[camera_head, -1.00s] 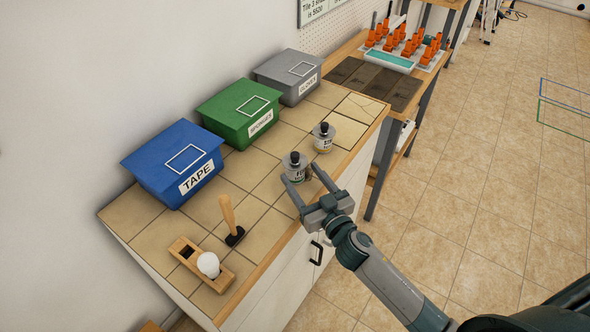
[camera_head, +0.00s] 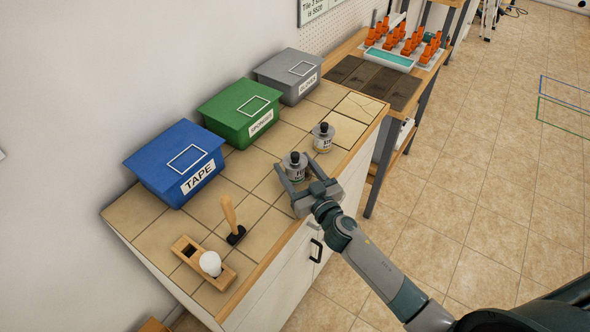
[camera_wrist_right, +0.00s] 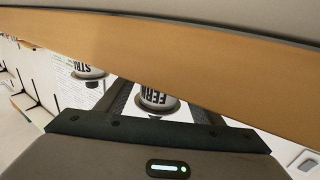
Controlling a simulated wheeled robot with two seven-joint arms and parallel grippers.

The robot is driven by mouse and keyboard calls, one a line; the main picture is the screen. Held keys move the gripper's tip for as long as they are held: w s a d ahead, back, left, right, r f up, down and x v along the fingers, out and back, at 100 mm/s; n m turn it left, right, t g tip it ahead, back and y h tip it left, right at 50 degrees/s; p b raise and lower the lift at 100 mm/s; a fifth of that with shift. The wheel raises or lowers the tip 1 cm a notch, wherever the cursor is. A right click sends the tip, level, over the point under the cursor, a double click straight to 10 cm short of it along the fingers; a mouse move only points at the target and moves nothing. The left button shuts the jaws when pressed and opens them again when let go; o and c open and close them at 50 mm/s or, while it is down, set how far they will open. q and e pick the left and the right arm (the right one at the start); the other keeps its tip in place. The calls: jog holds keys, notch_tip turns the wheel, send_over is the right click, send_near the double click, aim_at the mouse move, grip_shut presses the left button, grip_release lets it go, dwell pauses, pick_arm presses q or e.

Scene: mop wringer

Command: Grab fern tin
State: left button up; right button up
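The fern tin (camera_head: 296,175) is a small grey tin with a dark knob on top, upright near the front edge of the tiled counter. In the right wrist view its label reads "FERN" (camera_wrist_right: 158,97), upside of it partly hidden by a wooden edge. My right gripper (camera_head: 295,172) is open, its fingers reaching from the counter's front to either side of the tin. I cannot tell whether they touch it. A second, similar tin (camera_head: 323,140) stands just behind; its label in the right wrist view starts "STRI" (camera_wrist_right: 88,70). My left gripper is not in view.
A blue TAPE box (camera_head: 172,160), green SPONGES box (camera_head: 236,115) and grey box (camera_head: 288,75) line the wall. A wooden-handled tool (camera_head: 229,213) and a wooden block (camera_head: 190,252) with a white bulb-like thing (camera_head: 210,263) are at the near left.

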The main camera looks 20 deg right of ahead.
aim_at(297, 160)
jog(key=c, duration=1)
jog(key=shift+r, duration=0.35)
jog(key=shift+r, duration=1.7)
jog(key=shift+s+d+r+b, duration=0.4)
jog(key=shift+d+r, duration=0.75)
jog(key=shift+d, duration=0.75)
jog(key=shift+s+d+r+b, duration=0.4)
jog(key=shift+d+r, duration=0.75)
jog(key=shift+d, duration=0.7)
jog(key=shift+s+d+r+b, duration=0.4)
jog(key=shift+d+r, duration=0.75)
jog(key=shift+d, duration=0.75)
